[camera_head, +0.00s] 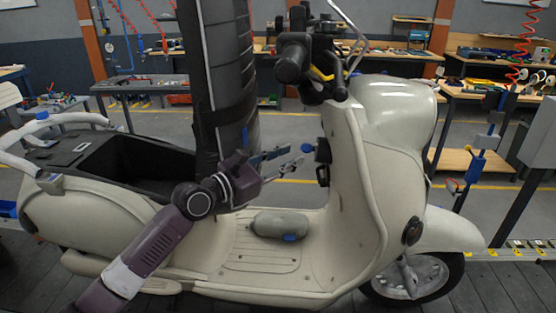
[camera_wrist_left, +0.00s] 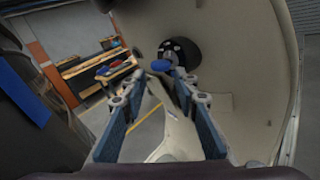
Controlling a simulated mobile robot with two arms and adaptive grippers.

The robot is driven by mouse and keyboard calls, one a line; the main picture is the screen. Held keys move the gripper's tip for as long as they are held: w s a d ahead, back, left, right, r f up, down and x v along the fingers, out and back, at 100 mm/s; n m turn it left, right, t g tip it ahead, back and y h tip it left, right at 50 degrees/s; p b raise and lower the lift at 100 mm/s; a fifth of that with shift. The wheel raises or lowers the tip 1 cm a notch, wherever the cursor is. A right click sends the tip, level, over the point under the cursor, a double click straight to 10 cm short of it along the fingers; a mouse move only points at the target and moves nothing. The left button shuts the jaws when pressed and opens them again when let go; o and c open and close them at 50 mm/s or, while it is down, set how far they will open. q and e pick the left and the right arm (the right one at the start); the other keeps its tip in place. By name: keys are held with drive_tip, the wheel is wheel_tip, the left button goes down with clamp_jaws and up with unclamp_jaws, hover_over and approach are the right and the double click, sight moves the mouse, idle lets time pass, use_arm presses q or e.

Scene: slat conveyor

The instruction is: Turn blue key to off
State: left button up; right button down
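The blue key (camera_head: 307,148) sits in a round black ignition lock on the inner face of the cream scooter's front shield (camera_head: 350,185). In the left wrist view the blue key (camera_wrist_left: 160,65) shows just beyond the fingertips, at the left of the dark lock (camera_wrist_left: 183,53). My left gripper (camera_head: 293,155) points right toward the key; its fingertips are close to it. In the left wrist view the left gripper (camera_wrist_left: 160,80) has its two blue-padded fingers apart, with nothing between them. Whether a tip touches the key, I cannot tell. My right gripper is not in view.
A grey-green rounded object (camera_head: 281,224) lies on the scooter's footboard under my arm. The handlebar (camera_head: 295,60) is above the key. The open seat compartment (camera_head: 130,165) is at the left. Workbenches stand in the background.

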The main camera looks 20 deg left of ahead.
sight(302, 149)
use_arm(q)
drive_tip(key=shift+x, duration=2.15)
drive_tip(key=shift+s, duration=0.1)
drive_tip(key=shift+c, duration=0.3)
drive_tip(key=c, duration=0.6)
drive_tip(key=shift+o, duration=0.2)
drive_tip(key=shift+r+p, duration=0.15)
drive_tip(key=shift+p, duration=0.85)
drive_tip(key=n+g+y+p, duration=0.1)
drive_tip(key=p, duration=0.7)
drive_tip(key=shift+r, duration=0.15)
drive_tip(key=shift+n+p, duration=0.5)
drive_tip(key=shift+p, duration=0.35)
drive_tip(key=shift+g, duration=0.3)
